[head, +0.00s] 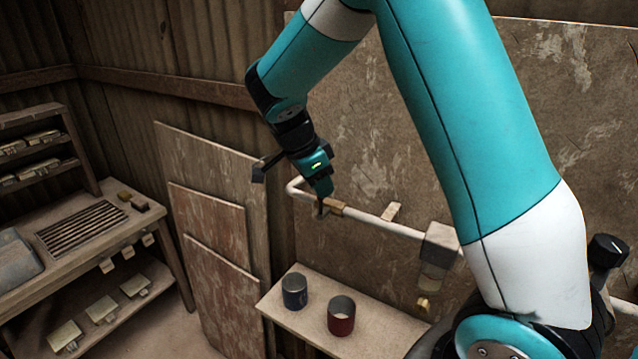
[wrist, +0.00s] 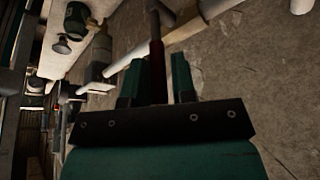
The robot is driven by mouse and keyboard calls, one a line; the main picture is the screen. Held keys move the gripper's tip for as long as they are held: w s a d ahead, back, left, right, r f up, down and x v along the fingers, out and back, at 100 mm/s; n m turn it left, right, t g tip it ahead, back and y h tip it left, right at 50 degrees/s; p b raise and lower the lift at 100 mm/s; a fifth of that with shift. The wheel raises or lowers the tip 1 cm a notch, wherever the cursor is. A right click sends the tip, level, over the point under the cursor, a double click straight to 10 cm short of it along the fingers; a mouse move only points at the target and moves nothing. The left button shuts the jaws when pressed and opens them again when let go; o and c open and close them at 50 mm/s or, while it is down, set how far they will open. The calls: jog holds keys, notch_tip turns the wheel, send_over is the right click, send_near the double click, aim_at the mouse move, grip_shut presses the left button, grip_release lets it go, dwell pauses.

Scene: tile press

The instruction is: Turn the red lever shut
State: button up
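The red lever (wrist: 157,72) shows in the wrist view as a dark red bar running up from the edge of my gripper's plate, with a dark upper end near a pale pipe. My gripper (wrist: 159,65) has one teal finger on each side of the lever. The fingers stand apart, with narrow gaps beside the bar, so it looks open around the lever. In the head view my gripper (head: 322,207) points down at the wall pipe beside a wooden bracket; the lever is not distinct there, hidden by the gripper.
A pale pipe (head: 385,224) runs along the wall to a box fitting (head: 440,245). A workbench with a grate (head: 82,229) stands at left.

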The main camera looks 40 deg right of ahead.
jog(key=shift+r, duration=0.1)
jog(key=shift+w+a+r, duration=0.1)
jog(key=shift+a+r, duration=0.1)
jog(key=shift+r, duration=0.1)
jog(key=p+v, duration=0.1)
jog(key=v, duration=1.5)
jog(key=shift+r, duration=0.2)
jog(key=shift+a, duration=0.1)
jog(key=s+a+f+n+t+y+b, duration=0.25)
jog(key=s+f+n+b, duration=0.45)
jog(key=f+n+b, duration=0.55)
jog(key=s+a+f+n+y+b, duration=0.2)
jog(key=s+a+f+n, duration=0.3)
jog(key=s, duration=0.4)
jog(key=s+a+f+n+g+y+b, duration=0.1)
jog(key=s+a+f+n+y+b, duration=0.2)
jog(key=s+a+f+n, duration=0.3)
jog(key=s+f+n+y, duration=0.1)
jog(key=s+n, duration=0.2)
jog(key=shift+s+a+f+n+b, duration=0.2)
jog(key=shift+s+n+b, duration=0.1)
jog(key=shift+n, duration=0.05)
